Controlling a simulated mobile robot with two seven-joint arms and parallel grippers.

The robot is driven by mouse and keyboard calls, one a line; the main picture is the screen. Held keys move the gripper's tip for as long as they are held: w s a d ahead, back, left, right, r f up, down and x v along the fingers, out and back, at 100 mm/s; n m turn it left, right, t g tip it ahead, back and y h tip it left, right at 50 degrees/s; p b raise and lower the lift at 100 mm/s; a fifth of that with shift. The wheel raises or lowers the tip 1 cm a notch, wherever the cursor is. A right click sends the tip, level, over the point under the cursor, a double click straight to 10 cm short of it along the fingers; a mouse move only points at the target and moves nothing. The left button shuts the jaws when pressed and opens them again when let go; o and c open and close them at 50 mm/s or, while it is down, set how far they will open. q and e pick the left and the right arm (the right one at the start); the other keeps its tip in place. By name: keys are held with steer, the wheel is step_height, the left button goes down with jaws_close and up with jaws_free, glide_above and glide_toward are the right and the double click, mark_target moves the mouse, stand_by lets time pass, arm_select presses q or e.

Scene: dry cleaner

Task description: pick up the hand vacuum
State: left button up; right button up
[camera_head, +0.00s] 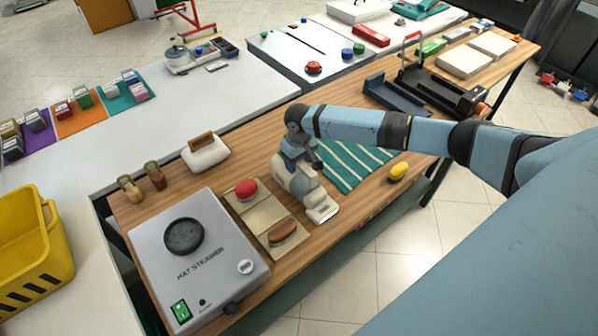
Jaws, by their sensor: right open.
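The hand vacuum (305,188) is a small cream-white body with a flat pale nozzle at its front. It rests on the wooden table, right of the beige trays and left of the green striped cloth. My right gripper (296,160) comes in from the right and points down at the back of the vacuum. It is open, and its fingers overlap the top of the vacuum in the picture. Whether they touch it, I cannot tell. The upper part of the vacuum is partly hidden by the gripper. My left gripper is out of view.
A grey hat steamer (200,255) and beige trays with a red knob (247,187) and a brown brush (282,231) stand to the left. A green striped cloth (350,162) and a yellow object (398,171) lie to the right. A yellow basket (35,240) is far left.

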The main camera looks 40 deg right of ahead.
steer(key=shift+f, duration=0.55)
steer(key=shift+f+p, duration=0.25)
steer(key=shift+p, duration=0.05)
stand_by(0.3)
jaws_close()
steer(key=shift+r, duration=0.1)
stand_by(1.2)
